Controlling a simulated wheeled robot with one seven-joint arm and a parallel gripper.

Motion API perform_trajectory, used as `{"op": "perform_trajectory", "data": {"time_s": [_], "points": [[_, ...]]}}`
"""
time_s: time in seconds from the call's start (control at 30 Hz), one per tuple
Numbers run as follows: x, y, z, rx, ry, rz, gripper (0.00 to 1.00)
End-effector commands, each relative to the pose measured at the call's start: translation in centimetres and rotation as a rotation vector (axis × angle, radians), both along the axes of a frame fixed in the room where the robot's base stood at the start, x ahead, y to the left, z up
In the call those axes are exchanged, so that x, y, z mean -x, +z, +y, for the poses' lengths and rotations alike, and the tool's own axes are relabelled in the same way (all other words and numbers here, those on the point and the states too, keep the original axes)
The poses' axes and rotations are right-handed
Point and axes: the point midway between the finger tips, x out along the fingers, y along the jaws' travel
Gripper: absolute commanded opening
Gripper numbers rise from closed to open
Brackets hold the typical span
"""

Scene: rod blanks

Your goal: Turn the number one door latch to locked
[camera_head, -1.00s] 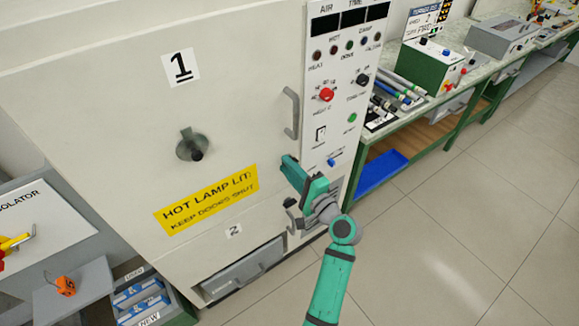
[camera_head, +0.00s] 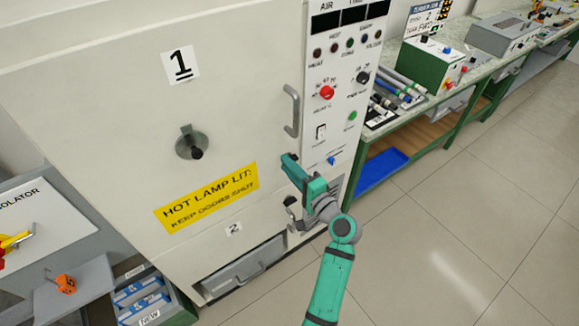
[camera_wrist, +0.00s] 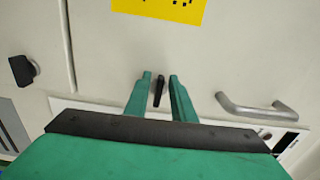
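The large pale door (camera_head: 105,125) marked with the number 1 (camera_head: 180,65) appears shut. In the wrist view a small black latch lever (camera_wrist: 159,91) stands on the door near its edge, between my fingertips. My gripper (camera_wrist: 160,78) is open, with one finger on each side of the lever and small gaps visible. In the head view my gripper (camera_head: 289,162) is at the door's right edge, below the grey pull handle (camera_head: 291,110), and hides the lever. The handle also shows in the wrist view (camera_wrist: 258,108).
A yellow warning sign (camera_head: 206,197) lies left of my gripper. The number 2 door's dark latch (camera_head: 290,202) is just below; it also shows in the wrist view (camera_wrist: 22,69). The control panel (camera_head: 340,140) is close on the right. The floor (camera_head: 430,250) is clear.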

Motion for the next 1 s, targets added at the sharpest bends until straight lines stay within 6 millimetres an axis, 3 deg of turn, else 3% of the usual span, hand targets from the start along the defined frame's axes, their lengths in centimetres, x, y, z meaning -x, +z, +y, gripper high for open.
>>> {"op": "perform_trajectory", "data": {"time_s": [0.43, 1.0], "points": [[0.7, -0.1, -0.9, -0.002, -0.006, 0.001, 0.27], [8.1, -0.1, -6.2, 0.000, -0.006, 0.003, 0.27]]}}
